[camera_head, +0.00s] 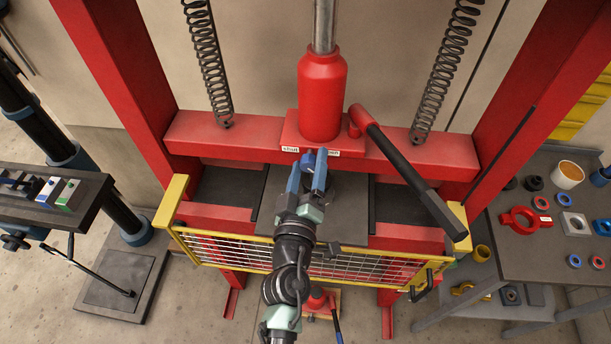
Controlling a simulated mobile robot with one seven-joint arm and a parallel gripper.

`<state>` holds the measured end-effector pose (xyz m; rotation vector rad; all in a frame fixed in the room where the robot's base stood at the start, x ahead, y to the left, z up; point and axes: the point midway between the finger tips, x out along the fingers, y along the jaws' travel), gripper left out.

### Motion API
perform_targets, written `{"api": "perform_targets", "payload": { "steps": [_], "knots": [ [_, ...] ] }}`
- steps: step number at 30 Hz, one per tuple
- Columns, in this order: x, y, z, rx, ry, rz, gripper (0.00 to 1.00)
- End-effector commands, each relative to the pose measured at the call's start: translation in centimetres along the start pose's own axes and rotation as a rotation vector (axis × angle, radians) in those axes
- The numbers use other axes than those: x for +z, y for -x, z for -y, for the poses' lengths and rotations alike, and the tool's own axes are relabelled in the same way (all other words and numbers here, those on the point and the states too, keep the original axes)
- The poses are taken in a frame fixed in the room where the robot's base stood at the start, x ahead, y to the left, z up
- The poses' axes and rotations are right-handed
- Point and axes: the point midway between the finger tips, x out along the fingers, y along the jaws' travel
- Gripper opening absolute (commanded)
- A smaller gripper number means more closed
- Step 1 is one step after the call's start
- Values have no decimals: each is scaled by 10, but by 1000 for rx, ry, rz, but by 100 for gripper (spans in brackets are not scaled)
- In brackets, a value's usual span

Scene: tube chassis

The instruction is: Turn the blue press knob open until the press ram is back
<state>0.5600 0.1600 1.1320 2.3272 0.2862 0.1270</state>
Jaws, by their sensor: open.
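The blue press knob (308,161) sits at the front of the red press, just below the red bottle-shaped cylinder (322,95). Small white labels flank it, the left one (290,149) seeming to read "shut". My gripper (307,166) is open, its two blue fingers reaching up to the knob, one on each side. I cannot tell whether the fingers touch it. The polished ram rod (324,25) rises out of the top of the cylinder and leaves the picture. My arm hides part of the plate below the knob.
A black-gripped pump lever (410,175) slants down to the right of the cylinder. A yellow mesh guard (215,250) crosses the press front. Coil springs (207,60) hang on both sides. A grey table (500,232) with rings and parts stands right; a dark bench (90,190) stands left.

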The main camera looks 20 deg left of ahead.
Motion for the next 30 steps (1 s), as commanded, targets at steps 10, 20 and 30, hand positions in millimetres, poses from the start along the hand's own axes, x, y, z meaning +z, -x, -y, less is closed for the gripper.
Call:
{"api": "perform_targets", "payload": {
  "steps": [10, 20, 30],
  "knots": [
    [1, 49, 2, -3, -2, 2, 72],
    [2, 107, 2, -2, -1, 2, 72],
    [0, 128, 0, -1, 1, -1, 72]
  ]
}}
